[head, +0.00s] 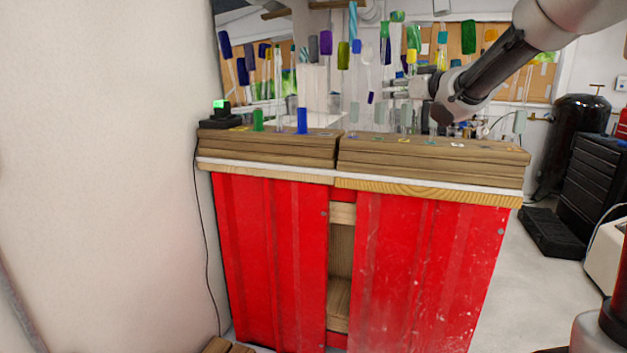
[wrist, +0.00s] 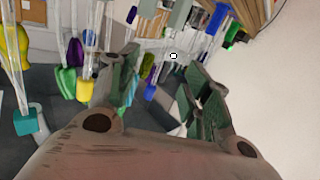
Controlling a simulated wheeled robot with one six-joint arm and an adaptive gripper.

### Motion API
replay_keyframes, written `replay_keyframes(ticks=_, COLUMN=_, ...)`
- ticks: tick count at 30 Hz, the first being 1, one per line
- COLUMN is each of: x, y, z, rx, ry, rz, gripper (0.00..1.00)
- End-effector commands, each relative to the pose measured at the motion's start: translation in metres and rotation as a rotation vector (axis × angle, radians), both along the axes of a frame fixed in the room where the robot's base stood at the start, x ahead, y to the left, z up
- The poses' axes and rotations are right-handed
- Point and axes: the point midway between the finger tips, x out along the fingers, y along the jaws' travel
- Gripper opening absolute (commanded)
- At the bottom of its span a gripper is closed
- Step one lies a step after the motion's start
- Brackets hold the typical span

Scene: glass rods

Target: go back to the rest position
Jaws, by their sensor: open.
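My gripper (head: 412,88) is at the upper right in the head view, pointing left among the glass rods above the wooden top. In the wrist view its two fingers (wrist: 163,88) stand apart with nothing held between them. The wrist view shows rod ends in teal (wrist: 27,122) and yellow (wrist: 84,91) to the left of the fingers. Some rods are hidden behind my arm.
The wooden slabs (head: 430,165) lie on a red cabinet (head: 425,265). A short green piece (head: 258,120) and a blue piece (head: 302,121) stand at the left, near a black device with a green light (head: 221,107). A white wall (head: 100,150) bounds the left.

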Motion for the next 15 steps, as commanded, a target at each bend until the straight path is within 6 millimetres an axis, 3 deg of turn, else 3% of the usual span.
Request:
replay_keyframes(ticks=5, x=0.000, y=-0.018, z=-0.028, rx=-0.056, ry=0.083, rz=-0.067, gripper=0.49)
replay_keyframes(ticks=10, x=-0.009, y=-0.043, z=-0.071, rx=-0.125, ry=0.214, rz=-0.151, gripper=0.49)
replay_keyframes(ticks=15, x=-0.048, y=-0.081, z=-0.120, rx=-0.214, ry=0.413, rz=-0.261, gripper=0.49)
